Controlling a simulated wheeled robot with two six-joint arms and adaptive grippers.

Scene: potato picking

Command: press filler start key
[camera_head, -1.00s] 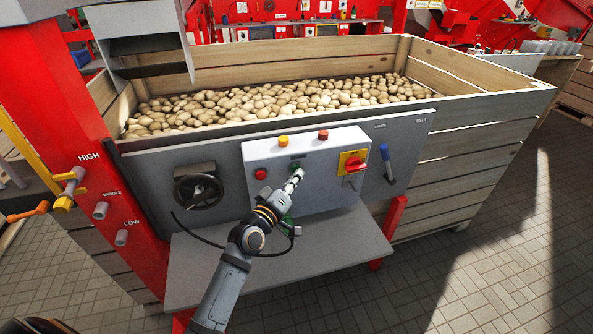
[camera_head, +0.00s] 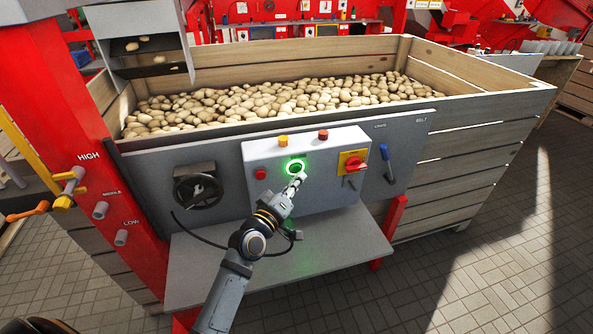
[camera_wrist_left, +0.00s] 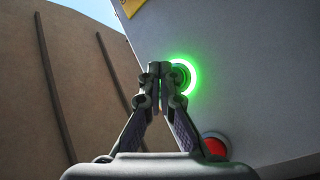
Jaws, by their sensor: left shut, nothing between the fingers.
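The filler start key (camera_head: 295,167) is a round green button with a bright glowing ring on the grey control box (camera_head: 333,197). It also glows in the left wrist view (camera_wrist_left: 189,75). My left gripper (camera_head: 301,177) is shut and empty, with its tips just below the key in the head view. In the left wrist view the gripper (camera_wrist_left: 160,68) partly covers the key's left side. I cannot tell whether the tips touch it. My right gripper is not in view.
A red button (camera_head: 261,174) sits left of the key, and a red rotary switch on a yellow plate (camera_head: 353,162) sits right. A handwheel (camera_head: 198,191) and a blue lever (camera_head: 387,163) flank the box. Potatoes (camera_head: 270,103) fill the wooden crate (camera_head: 470,150) behind.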

